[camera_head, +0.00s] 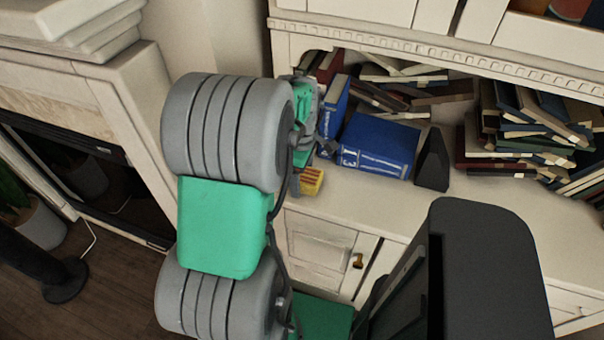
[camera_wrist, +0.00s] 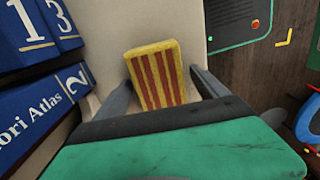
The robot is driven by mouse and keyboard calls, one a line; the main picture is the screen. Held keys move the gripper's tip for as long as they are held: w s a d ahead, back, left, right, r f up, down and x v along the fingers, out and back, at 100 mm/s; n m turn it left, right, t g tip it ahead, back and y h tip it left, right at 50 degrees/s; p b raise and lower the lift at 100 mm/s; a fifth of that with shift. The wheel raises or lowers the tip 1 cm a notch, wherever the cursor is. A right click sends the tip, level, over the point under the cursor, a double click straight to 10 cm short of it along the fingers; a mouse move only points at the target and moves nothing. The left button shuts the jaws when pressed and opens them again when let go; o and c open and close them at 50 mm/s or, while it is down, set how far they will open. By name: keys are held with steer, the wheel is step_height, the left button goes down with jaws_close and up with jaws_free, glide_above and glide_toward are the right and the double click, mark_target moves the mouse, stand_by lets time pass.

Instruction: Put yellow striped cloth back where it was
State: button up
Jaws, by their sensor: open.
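The yellow striped cloth (camera_wrist: 156,76) is a small yellow block with red stripes. In the wrist view it lies on the pale shelf top between the two fingers of my gripper (camera_wrist: 160,88). The fingers are apart, with a gap visible on each side of the cloth. In the head view the cloth (camera_head: 311,181) shows on the front edge of the shelf, below my gripper (camera_head: 322,148), which is partly hidden by my arm.
A blue book (camera_head: 379,146) lies beside the cloth, and another blue book (camera_wrist: 40,112) shows close at left in the wrist view. A black wedge (camera_head: 433,160) stands to the right. Piles of books (camera_head: 520,130) fill the shelf's right side. The front strip there is clear.

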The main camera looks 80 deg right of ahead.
step_height(320, 180, up, 12)
steer(key=shift+r, duration=0.2)
stand_by(0.4)
